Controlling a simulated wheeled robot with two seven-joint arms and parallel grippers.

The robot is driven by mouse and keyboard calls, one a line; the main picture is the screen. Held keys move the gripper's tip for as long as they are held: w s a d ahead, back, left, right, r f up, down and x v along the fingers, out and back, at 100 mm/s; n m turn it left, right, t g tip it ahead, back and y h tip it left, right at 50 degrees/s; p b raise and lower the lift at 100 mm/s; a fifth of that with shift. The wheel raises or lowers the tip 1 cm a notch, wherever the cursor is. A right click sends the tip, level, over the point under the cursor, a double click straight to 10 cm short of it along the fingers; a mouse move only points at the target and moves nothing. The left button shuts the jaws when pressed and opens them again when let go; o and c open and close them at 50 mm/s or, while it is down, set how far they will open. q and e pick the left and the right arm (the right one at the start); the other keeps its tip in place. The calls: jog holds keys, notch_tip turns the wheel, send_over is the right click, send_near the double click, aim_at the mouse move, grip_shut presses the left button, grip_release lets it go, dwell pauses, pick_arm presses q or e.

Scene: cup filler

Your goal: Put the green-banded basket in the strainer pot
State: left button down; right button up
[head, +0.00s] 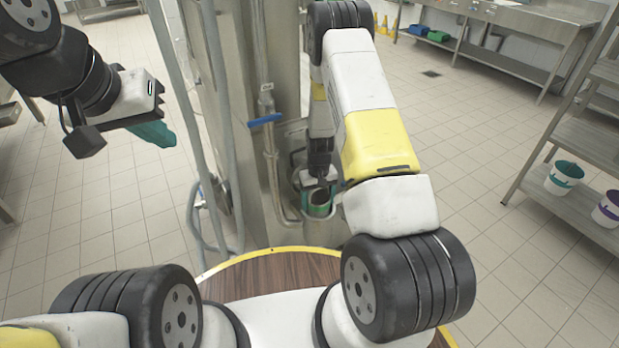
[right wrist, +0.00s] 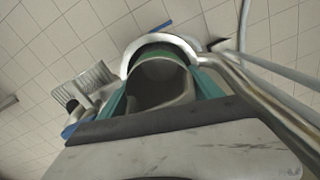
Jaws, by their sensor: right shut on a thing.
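The green-banded basket (head: 319,206) is a small open cup-like vessel beside the metal machine, in the middle of the head view. My right gripper (head: 317,187) is shut on it from above. In the right wrist view the basket (right wrist: 158,88) sits between the two teal fingers, its green band showing at the far side. A shiny metal rim, which looks like the strainer pot (right wrist: 126,64), curves around the basket's far side. How deep the basket sits in it is hidden. My left gripper (head: 152,132) hangs empty at upper left, far from both; its finger gap is not clear.
A metal column with pipes and a blue-handled valve (head: 265,120) stands just left of the basket. A teal-banded bucket (head: 564,176) and a purple-banded bucket (head: 608,208) stand on a right-hand shelf. The tiled floor between is clear.

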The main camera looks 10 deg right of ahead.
jog(key=shift+f, duration=0.25)
